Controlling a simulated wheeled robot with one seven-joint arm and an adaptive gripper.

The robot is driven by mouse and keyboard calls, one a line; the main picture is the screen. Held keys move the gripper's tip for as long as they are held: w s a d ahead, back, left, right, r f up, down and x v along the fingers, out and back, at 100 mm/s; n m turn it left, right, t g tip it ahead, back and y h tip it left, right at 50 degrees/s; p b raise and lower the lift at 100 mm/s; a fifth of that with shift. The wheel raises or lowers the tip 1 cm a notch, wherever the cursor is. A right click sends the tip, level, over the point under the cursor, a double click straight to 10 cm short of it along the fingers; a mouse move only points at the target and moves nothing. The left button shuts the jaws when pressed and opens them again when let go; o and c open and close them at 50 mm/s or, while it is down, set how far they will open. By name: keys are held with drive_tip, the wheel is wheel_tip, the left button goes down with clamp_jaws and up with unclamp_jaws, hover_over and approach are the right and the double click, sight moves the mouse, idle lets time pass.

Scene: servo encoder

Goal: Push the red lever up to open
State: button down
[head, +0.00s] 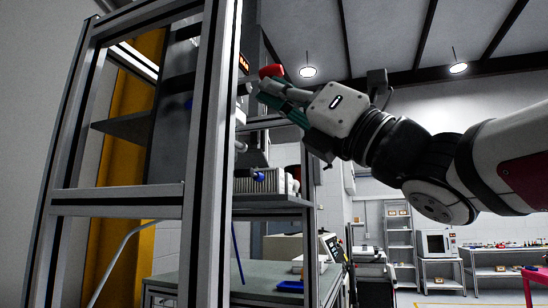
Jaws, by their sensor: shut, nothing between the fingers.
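The red lever end (271,71) shows in the head view, just beyond the front post of the metal frame. My gripper (264,88) reaches in from the right with its fingers pointing left and is shut. Its fingertips are right below the red lever end, close to it or touching; I cannot tell which. Nothing is seen held between the fingers. The rest of the lever and its mount are hidden behind the frame post and the gripper.
The aluminium frame (205,150) stands close on the left, with its post beside my fingertips. A shelf (270,202) with a ribbed block is below. Open room lies to the right, with shelving (398,240) farther back.

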drive_tip(key=r, duration=0.1)
drive_tip(key=r+g+h+p, duration=0.1)
drive_tip(key=r+h+p, duration=0.1)
drive_tip(key=shift+s+d+r+n+g, duration=0.1)
drive_tip(key=shift+s+d+n+g, duration=0.15)
drive_tip(key=shift+d+n+g, duration=0.15)
wheel_tip(320, 180, up, 6)
drive_tip(key=g+h+p, duration=0.3)
drive_tip(key=h+p, duration=0.1)
drive_tip(key=p, duration=0.7)
hover_over(281, 71)
drive_tip(key=a, duration=0.2)
drive_tip(key=shift+w+a+r+n+p, duration=0.1)
drive_tip(key=shift+a+r+n+p, duration=0.1)
drive_tip(key=shift+a+r+p, duration=0.35)
drive_tip(key=shift+w+a+r+n+p, duration=0.1)
drive_tip(key=shift+a+r+n, duration=0.15)
drive_tip(key=shift+r, duration=0.5)
drive_tip(key=shift+a, duration=0.15)
